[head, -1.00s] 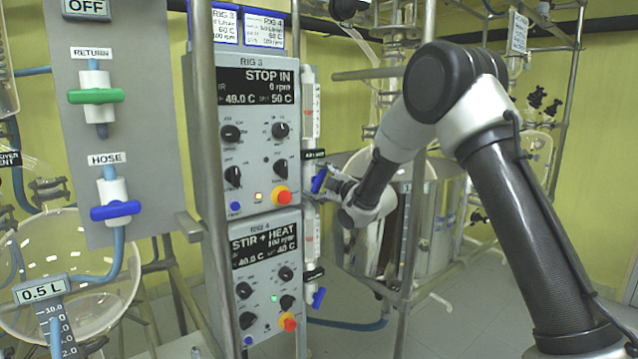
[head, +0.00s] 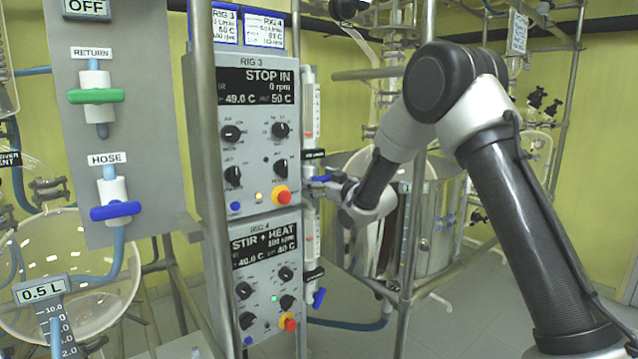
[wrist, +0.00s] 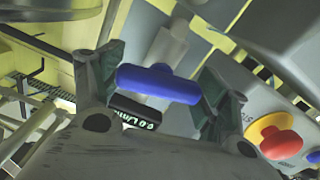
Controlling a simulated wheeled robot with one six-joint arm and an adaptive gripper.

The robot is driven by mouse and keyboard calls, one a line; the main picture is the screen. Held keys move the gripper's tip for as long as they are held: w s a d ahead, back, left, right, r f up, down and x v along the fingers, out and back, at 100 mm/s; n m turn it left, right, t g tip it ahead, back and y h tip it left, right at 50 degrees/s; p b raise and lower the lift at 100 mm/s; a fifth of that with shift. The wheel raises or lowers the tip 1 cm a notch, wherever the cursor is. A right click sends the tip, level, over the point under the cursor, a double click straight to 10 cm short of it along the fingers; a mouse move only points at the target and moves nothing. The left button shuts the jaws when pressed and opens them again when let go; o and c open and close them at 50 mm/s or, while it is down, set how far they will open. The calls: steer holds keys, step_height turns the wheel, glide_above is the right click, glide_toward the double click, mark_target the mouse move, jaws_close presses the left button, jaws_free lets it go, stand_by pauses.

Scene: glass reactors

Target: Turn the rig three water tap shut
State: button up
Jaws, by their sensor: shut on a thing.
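The rig three tap has a blue bar handle (head: 322,179) on the right side of the RIG 3 control box (head: 258,140). The handle now lies about level in the head view. In the wrist view the blue handle (wrist: 158,84) spans between my two fingers, with a white valve body (wrist: 168,48) behind it and a black lettered label (wrist: 135,112) beside it. My gripper (head: 330,186) is shut on the handle, a finger at each end. The gripper partly hides the handle in the head view.
A red and yellow button (head: 282,197) sits on the box close to the tap. The RIG 4 box (head: 266,275) is below, with its own blue tap (head: 318,298). A metal post (head: 411,200) and a steel vessel (head: 440,215) stand near my arm.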

steer(key=shift+m, duration=1.2)
steer(key=o, duration=1)
steer(key=v, duration=1.2)
steer(key=shift+f, duration=0.1)
